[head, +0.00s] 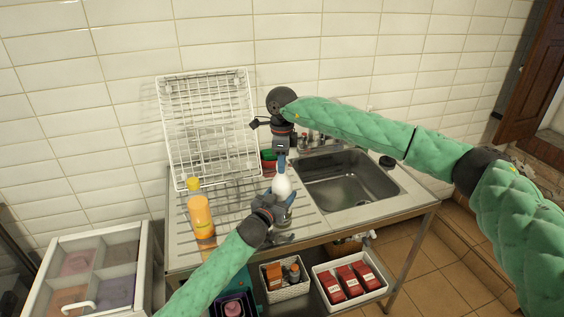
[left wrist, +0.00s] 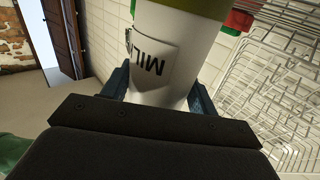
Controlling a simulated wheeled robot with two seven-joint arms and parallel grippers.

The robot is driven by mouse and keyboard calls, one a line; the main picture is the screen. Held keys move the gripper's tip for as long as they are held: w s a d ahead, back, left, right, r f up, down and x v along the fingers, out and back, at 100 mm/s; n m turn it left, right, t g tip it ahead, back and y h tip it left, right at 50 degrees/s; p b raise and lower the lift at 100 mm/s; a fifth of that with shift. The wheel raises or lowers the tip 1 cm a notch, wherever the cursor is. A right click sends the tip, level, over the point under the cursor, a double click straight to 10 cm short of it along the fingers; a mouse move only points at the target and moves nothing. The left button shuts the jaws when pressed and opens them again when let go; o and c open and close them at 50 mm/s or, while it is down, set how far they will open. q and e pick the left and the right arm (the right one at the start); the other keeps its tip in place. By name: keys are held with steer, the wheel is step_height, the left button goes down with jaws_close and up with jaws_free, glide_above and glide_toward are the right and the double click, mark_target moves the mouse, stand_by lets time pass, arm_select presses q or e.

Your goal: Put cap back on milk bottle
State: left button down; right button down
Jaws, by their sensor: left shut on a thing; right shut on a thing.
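The white milk bottle (head: 282,186) is upright over the front of the draining board. My left gripper (head: 279,200) is shut around its body from the front. In the left wrist view the bottle (left wrist: 165,50) sits between my blue fingers, with its label upside down in the picture and an olive-green band at the frame's top edge. My right gripper (head: 281,163) points down from above, shut, its blue fingertips right at the bottle's top. The cap is hidden or too small to make out between those fingers. I cannot tell whether cap and bottle touch.
An orange bottle (head: 201,217) stands left on the draining board, before the white wire rack (head: 207,125). The sink (head: 345,180) is to the right. A green-and-red item (head: 268,160) stands behind my right gripper. A basket (head: 287,290) and a white bin (head: 350,297) sit below.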

steer(key=c, duration=1.1)
jaws_free()
steer(key=shift+o, duration=0.2)
step_height(320, 180, up, 12)
arm_select(q)
steer(key=shift+c, duration=1.8)
jaws_free()
